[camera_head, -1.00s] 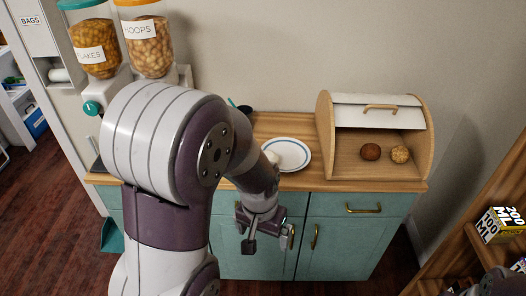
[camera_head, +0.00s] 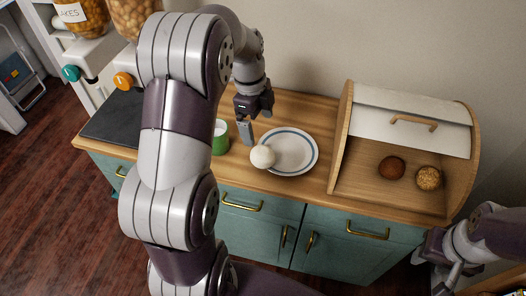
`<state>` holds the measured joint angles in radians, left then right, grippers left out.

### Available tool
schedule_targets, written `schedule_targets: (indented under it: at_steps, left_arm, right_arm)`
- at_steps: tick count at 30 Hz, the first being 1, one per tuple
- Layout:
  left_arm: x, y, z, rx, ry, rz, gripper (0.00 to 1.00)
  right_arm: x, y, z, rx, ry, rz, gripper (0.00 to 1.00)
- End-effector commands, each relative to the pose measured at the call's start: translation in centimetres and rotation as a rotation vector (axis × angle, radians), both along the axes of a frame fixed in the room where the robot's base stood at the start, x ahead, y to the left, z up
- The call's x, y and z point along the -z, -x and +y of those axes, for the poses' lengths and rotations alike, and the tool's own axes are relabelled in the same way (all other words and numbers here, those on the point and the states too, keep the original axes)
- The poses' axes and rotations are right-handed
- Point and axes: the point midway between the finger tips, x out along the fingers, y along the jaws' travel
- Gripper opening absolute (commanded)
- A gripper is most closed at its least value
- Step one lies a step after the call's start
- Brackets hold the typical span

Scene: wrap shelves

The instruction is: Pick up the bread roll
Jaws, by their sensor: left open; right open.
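Two round rolls lie inside the open wooden bread box (camera_head: 342,150) at the right of the counter: a dark brown roll (camera_head: 391,168) and a lighter, seeded roll (camera_head: 428,178). I cannot tell which one the task means. My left gripper (camera_head: 254,122) is open and empty, pointing down above the counter, left of the plate and well left of the bread box. My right gripper (camera_head: 443,268) is open at the lower right, in front of the cabinet and below the counter top; its fingers are only partly clear.
A white plate with a blue ring (camera_head: 296,152) lies on the counter, with a white round object (camera_head: 262,157) at its left edge. A green cup (camera_head: 219,138) stands left of it, partly behind my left arm. Cereal dispensers (camera_head: 84,22) and a dark slab (camera_head: 112,117) are further left.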

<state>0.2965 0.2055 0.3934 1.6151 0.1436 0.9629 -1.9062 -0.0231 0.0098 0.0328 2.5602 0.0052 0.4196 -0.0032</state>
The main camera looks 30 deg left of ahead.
Motion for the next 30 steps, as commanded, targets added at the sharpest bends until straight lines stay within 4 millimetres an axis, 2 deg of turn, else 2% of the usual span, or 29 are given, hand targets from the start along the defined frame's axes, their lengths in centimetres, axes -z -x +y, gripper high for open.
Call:
schedule_targets:
  at_steps: [1, 3, 6, 13, 18, 21, 27, 29, 30]
  left_arm:
    - [2.0, 0.0, -0.1, 0.009, 0.000, 0.001, 1.00]
    - [3.6, 0.0, -0.3, 0.009, 0.000, 0.002, 1.00]
    - [5.4, 0.0, -0.6, 0.008, 0.000, 0.003, 1.00]
    - [8.0, 0.0, -0.8, 0.008, 0.000, 0.004, 1.00]
    - [11.2, 0.0, -0.9, 0.006, 0.000, 0.003, 1.00]
    - [12.2, -0.1, -1.0, 0.006, -0.001, 0.001, 1.00]
    - [12.3, -0.1, -1.0, 0.006, -0.001, -0.001, 1.00]
    - [12.3, -0.1, -1.0, 0.006, -0.001, -0.001, 0.84]
    - [12.3, -0.1, -1.0, 0.006, -0.001, -0.001, 0.71]
  right_arm:
    - [1.8, 0.0, 0.0, 0.000, 0.000, 0.001, 0.43]
    - [3.0, 0.0, 0.0, 0.000, 0.000, 0.002, 0.43]
    - [3.1, 0.0, 0.0, 0.000, 0.000, 0.002, 0.43]
    - [2.2, 0.0, 0.0, 0.000, 0.000, 0.001, 0.43]
    - [1.9, 0.0, 0.0, 0.000, 0.000, 0.001, 0.43]
    - [1.8, 0.0, 0.0, 0.000, 0.000, 0.001, 0.43]
    - [1.9, 0.0, 0.0, 0.000, 0.000, 0.001, 0.43]
    - [1.9, 0.0, 0.0, 0.000, 0.000, 0.001, 0.43]
    - [1.9, 0.0, 0.0, 0.000, 0.000, 0.001, 0.43]
